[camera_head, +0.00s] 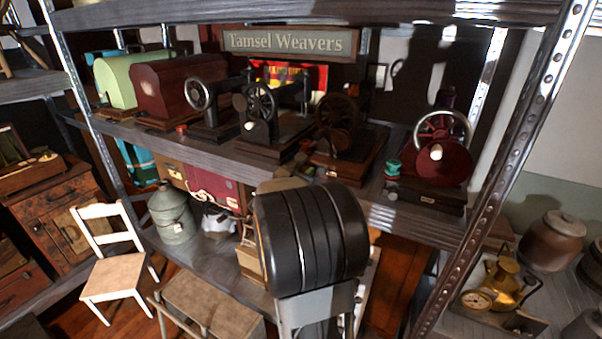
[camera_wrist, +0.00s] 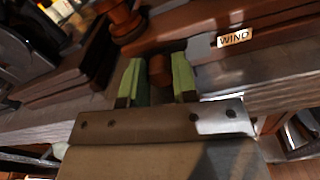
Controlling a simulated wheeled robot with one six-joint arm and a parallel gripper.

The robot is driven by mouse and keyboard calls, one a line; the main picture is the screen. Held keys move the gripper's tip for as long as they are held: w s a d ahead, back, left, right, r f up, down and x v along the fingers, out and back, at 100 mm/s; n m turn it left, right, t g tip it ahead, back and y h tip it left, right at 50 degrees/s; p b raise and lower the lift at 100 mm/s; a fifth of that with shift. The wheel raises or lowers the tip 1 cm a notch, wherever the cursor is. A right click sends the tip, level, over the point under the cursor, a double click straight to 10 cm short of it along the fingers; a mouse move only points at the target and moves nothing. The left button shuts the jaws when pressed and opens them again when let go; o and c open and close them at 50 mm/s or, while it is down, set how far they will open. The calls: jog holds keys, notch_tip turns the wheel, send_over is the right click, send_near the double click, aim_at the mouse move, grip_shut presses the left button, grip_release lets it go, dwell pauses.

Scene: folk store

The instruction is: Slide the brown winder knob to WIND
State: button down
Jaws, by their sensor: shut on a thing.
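The brown winder knob (camera_wrist: 160,70) shows in the wrist view as a small round brown peg in front of a dark wooden base (camera_wrist: 190,22). My gripper (camera_wrist: 157,76) has its two green-padded fingers on either side of the knob and is shut on it. A pale WIND label (camera_wrist: 235,38) is on the base front, to the right of the knob. In the head view, a brown sewing machine (camera_head: 340,115) on a wooden base stands mid-shelf. My arm hides the gripper there, and I cannot make out the knob.
A turned brown wooden piece (camera_wrist: 122,20) is left of the knob, near another dark base (camera_wrist: 70,75). On the metal shelf (camera_head: 385,212), a black machine (camera_head: 262,105) stands left and a red machine (camera_head: 440,155) right. A metal upright (camera_head: 520,150) rises further right.

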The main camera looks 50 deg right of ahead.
jog(key=s, duration=0.1)
jog(key=s+b, duration=0.1)
jog(key=s, duration=0.1)
jog(key=shift+d, duration=0.4)
jog(key=shift+w, duration=0.1)
jog(key=c, duration=0.9)
grip_release()
jog(key=shift+a, duration=0.1)
jog(key=b+v, duration=0.1)
jog(key=v, duration=1.2)
jog(key=shift+a+b, duration=0.35)
